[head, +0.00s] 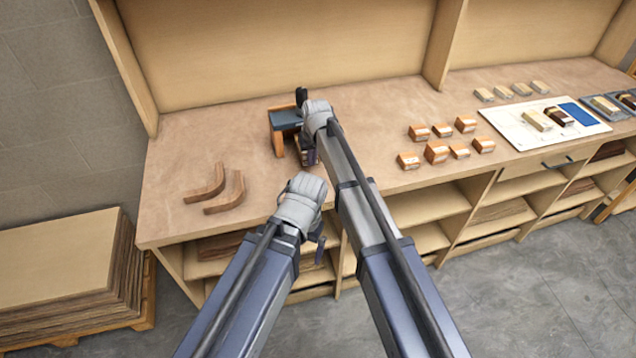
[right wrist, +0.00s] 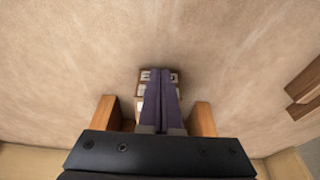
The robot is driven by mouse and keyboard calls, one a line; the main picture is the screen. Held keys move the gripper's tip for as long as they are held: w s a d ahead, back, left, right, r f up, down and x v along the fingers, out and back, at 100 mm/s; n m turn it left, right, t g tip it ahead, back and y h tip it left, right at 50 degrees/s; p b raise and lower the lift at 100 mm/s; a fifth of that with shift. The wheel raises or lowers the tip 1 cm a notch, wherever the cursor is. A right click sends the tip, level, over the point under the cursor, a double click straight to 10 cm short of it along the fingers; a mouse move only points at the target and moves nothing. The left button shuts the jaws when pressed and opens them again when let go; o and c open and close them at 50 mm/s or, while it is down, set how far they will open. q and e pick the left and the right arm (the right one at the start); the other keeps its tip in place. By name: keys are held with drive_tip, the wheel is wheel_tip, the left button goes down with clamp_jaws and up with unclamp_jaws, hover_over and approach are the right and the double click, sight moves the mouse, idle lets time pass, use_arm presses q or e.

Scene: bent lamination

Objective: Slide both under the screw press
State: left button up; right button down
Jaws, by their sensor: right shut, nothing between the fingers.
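Several labelled orange blocks (head: 437,152) stand right of my right arm. Several pale blocks (head: 503,92) lie behind a white board (head: 515,130) at the right. Sheets are stacked on a pallet (head: 65,265) at the left. The bench (head: 180,150) is clear around the strips.

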drive_tip(key=shift+w+a, duration=0.25)
drive_tip(key=shift+w, duration=0.55)
drive_tip(key=shift+w+a, duration=0.25)
drive_tip(key=shift+w, duration=0.55)
drive_tip(key=shift+s, duration=0.15)
drive_tip(key=shift+s+d, duration=0.35)
drive_tip(key=shift+s, duration=0.6)
drive_tip(key=shift+s+d, duration=0.3)
drive_tip(key=shift+s, duration=0.6)
drive_tip(key=shift+r, duration=0.1)
drive_tip(key=s+p+v, duration=0.1)
drive_tip(key=p+v, duration=0.7)
drive_tip(key=shift+d, duration=0.15)
